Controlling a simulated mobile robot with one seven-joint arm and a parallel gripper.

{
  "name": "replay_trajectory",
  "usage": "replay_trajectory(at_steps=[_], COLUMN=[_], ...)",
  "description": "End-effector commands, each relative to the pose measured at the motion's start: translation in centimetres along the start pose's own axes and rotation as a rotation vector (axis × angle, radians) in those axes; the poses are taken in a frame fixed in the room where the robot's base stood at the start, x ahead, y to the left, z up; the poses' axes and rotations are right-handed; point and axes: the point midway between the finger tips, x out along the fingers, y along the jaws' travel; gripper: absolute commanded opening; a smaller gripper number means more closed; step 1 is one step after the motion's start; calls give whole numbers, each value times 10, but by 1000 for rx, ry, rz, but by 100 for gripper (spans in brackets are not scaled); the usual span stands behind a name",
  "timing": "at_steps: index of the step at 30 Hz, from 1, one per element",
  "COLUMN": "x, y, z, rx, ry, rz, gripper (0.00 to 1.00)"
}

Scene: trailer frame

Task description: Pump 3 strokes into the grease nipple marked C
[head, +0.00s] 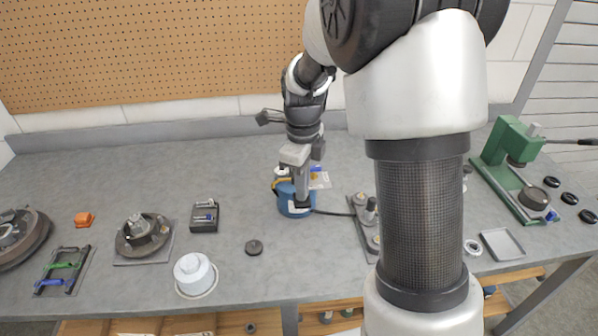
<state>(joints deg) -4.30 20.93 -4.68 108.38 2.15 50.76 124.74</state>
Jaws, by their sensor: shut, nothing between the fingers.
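A blue round container (285,205) stands on the bench near the middle, with a yellowish part at its upper left. I take it for the grease pump. A dark hose (332,212) runs from its right side to a flat plate (355,234) carrying several round grey fittings (371,211). My arm hides the plate's right side. No letters are readable, so I cannot tell which fitting is C. My gripper (302,204) points down, shut and empty, in front of the blue container's top and right part. I cannot tell whether it touches the container.
A green press (510,160) and a grey tray (502,245) are at the right. Bare bench lies behind the left-hand objects.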

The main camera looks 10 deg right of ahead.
Motion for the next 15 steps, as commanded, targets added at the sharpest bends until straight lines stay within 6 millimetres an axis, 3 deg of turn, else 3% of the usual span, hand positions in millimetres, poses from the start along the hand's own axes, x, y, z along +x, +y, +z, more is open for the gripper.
replay_trajectory(at_steps=[15], x=[8], y=[0], z=[0], rx=[-1], ry=[1], rz=[2], gripper=[0])
